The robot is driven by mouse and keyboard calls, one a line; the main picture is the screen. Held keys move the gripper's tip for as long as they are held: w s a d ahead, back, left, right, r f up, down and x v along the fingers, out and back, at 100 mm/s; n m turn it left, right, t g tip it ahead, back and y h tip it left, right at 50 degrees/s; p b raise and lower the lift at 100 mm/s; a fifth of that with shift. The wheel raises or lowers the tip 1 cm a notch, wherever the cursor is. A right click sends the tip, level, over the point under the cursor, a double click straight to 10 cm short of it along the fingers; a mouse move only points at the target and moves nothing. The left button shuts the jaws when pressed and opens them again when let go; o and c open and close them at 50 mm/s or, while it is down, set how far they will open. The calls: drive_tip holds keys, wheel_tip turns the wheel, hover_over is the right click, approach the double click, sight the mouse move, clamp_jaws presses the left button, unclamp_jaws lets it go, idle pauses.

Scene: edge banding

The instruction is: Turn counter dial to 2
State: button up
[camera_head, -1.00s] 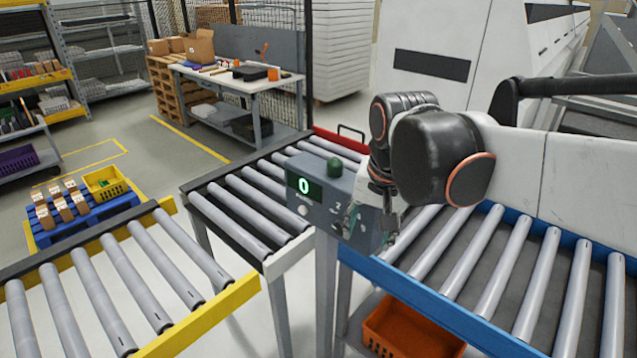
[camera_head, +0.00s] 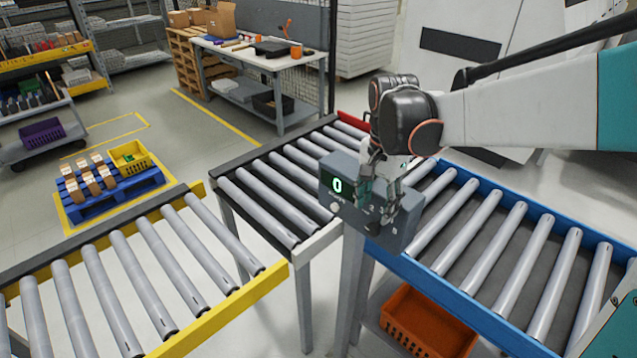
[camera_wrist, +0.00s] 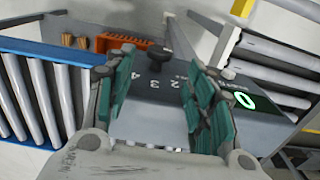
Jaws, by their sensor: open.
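The grey counter box (camera_head: 348,173) stands on a post between the roller conveyors. Its lit green display (camera_head: 337,186) reads 0, and a pale button (camera_head: 335,206) sits below it. In the wrist view the display (camera_wrist: 244,100) is at the right, and the numbers 2, 3 and 4 show on the panel (camera_wrist: 165,85). A dark dial knob (camera_wrist: 156,57) lies beyond the fingertips, near the panel's far edge; its pointing direction is unclear. My gripper (camera_head: 378,202) is in front of the box's right part and hides much of it. Its green-padded fingers (camera_wrist: 162,75) are apart with nothing between them.
A blue-edged conveyor (camera_head: 520,222) lies right of the box, a yellow-edged one (camera_head: 265,283) at the left. An orange crate (camera_head: 425,322) sits below the blue conveyor. A workbench (camera_head: 265,62) stands at the back.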

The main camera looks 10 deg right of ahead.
sight(373, 225)
wheel_tip(373, 225, down, 7)
drive_tip(key=shift+f+b, duration=0.1)
drive_tip(key=shift+b, duration=0.3)
drive_tip(key=shift+c, duration=0.6)
drive_tip(key=c, duration=0.9)
